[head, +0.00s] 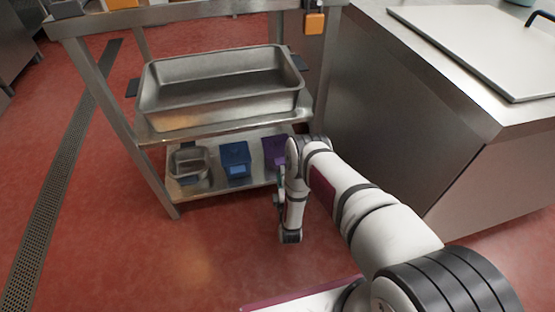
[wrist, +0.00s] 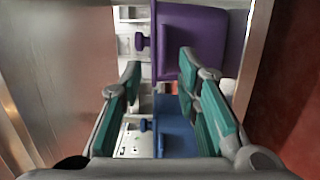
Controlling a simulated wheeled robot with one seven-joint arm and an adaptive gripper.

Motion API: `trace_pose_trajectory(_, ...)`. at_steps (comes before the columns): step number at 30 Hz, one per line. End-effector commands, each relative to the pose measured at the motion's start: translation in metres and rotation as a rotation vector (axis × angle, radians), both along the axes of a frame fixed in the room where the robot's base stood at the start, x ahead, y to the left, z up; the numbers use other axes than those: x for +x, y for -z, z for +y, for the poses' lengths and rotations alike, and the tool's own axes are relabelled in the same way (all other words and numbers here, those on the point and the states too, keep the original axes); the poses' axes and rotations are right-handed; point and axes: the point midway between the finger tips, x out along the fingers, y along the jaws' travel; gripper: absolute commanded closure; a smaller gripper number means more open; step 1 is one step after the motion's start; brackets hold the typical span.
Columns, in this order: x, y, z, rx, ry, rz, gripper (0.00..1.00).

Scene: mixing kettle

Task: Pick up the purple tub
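The purple tub (head: 274,149) sits on the lower shelf of the steel rack, at the right end of the row, partly hidden behind my arm in the head view. In the wrist view the purple tub (wrist: 210,45) fills the upper middle, with a small purple knob at its left. My gripper (wrist: 160,60) is open and empty, its two teal-padded fingers apart. I cannot tell whether either touches the tub.
A blue tub (head: 235,158) stands left of the purple one and shows low between my fingers in the wrist view (wrist: 178,130). A metal container (head: 188,163) is further left. A large steel pan (head: 220,88) is on the shelf above. A steel cabinet (head: 400,125) stands at right.

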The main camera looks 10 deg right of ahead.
Motion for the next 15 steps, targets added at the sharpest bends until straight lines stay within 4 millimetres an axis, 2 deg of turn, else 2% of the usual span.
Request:
trace_pose_trajectory(8, 0.019, 0.002, -0.003, 0.002, 0.002, -0.002, 0.7)
trace_pose_trajectory(15, 0.048, 0.006, -0.007, 0.002, 0.001, -0.002, 0.7)
